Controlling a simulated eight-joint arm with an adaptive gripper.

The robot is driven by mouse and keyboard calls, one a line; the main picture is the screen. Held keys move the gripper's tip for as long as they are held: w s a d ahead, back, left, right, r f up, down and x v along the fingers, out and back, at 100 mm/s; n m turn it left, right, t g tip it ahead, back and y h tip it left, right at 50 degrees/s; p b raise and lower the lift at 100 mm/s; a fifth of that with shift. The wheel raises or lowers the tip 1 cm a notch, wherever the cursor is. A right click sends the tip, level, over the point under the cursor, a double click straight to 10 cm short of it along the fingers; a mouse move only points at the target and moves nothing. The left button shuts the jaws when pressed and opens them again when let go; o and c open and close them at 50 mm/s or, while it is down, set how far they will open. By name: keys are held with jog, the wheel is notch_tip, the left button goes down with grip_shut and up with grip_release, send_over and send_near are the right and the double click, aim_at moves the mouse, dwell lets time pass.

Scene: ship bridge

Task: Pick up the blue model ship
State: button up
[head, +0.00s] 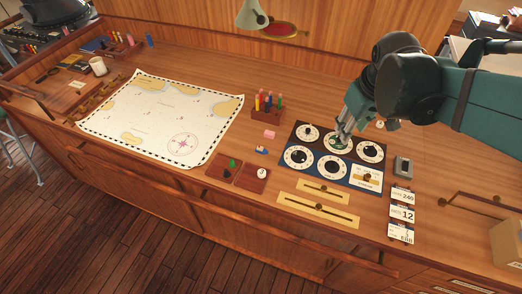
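A small blue object with a pale top, which looks like the blue model ship (262,150), lies on the wooden desk left of the dial panel (289,170). It is too small to make out in detail. My gripper (341,142) points down over the upper middle dial of the panel, to the right of the blue object and apart from it. I cannot tell how far its fingers are apart, and I see nothing clearly between them.
A pink block (269,134) and a pen holder (266,115) stand behind the blue object. Two red-brown tiles (250,181) with small pieces lie in front. A chart (170,113) covers the left desk. A grey device (402,166) lies right of the panel.

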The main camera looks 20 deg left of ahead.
jog(key=w+a+f+n+g, duration=0.1)
jog(key=w+a+f+n, duration=0.25)
jog(key=a, duration=0.55)
jog(key=n+g+h, duration=0.2)
jog(key=n, duration=0.4)
send_over(262, 148)
jog(key=f, duration=1.6)
jog(key=shift+w+a+f, duration=0.1)
jog(key=shift+a+f, duration=0.05)
jog(key=shift+a, duration=0.15)
jog(key=shift+a+f, duration=0.3)
jog(key=shift+d+f, duration=0.2)
jog(key=shift+f, duration=1.05)
jog(key=shift+f, duration=0.15)
jog(key=shift+d+f+p, duration=0.15)
jog(key=shift+f+p, duration=0.1)
jog(key=shift+f, duration=1)
jog(key=shift+d+f+p, duration=0.15)
jog(key=shift+f+p, duration=0.1)
jog(key=shift+f, duration=0.95)
